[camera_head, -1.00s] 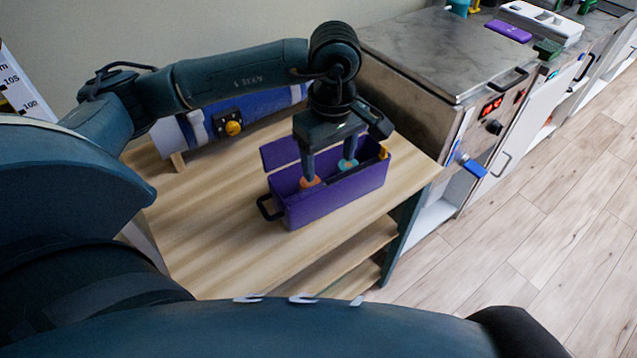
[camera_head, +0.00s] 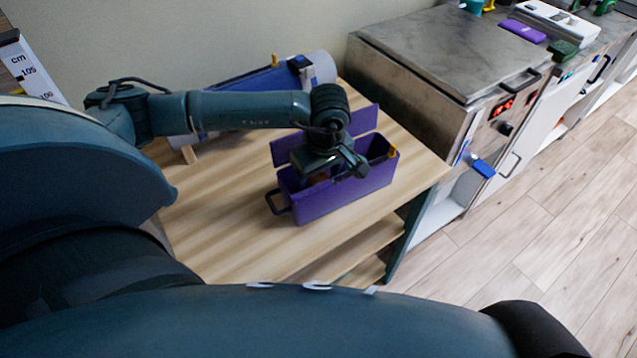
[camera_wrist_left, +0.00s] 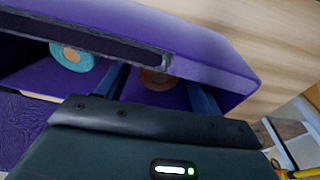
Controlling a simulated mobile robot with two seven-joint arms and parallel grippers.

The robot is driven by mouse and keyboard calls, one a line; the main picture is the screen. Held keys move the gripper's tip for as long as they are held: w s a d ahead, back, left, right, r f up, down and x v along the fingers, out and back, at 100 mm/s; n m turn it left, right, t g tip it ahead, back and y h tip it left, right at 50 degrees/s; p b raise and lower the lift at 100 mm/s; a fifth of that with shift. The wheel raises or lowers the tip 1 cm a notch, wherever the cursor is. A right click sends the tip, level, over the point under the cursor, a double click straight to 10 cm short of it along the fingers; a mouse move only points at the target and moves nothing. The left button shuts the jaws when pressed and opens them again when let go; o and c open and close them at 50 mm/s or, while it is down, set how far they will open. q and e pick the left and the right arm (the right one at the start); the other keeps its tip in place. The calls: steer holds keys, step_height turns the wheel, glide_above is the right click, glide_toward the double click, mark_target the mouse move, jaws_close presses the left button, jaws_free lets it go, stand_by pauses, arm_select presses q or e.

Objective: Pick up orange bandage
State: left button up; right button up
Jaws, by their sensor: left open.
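The orange bandage (camera_wrist_left: 157,79) is a round roll lying inside the purple box (camera_head: 345,203), in shadow in the wrist view. My left gripper (camera_head: 322,178) points down into the box, with its fingers reaching below the rim. In the wrist view the open fingers (camera_wrist_left: 160,84) stand on either side of the orange roll; I cannot tell whether they touch it. A teal roll with a pale centre (camera_wrist_left: 72,57) lies beside it in the box. In the head view the gripper mostly hides the rolls. My right gripper is not in view.
The box has raised purple flaps and a black handle (camera_head: 278,203), and stands on a wooden table (camera_head: 230,225). A metal cabinet (camera_head: 440,50) stands to the right. The table's front left is clear.

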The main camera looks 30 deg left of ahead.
arm_select(q)
steer(key=shift+a+f, duration=0.1)
steer(key=shift+f, duration=0.55)
steer(key=shift+c, duration=0.6)
steer(key=c, duration=0.9)
steer(key=shift+w+r, duration=0.1)
steer(key=shift+r, duration=0.1)
steer(key=shift+c, duration=0.2)
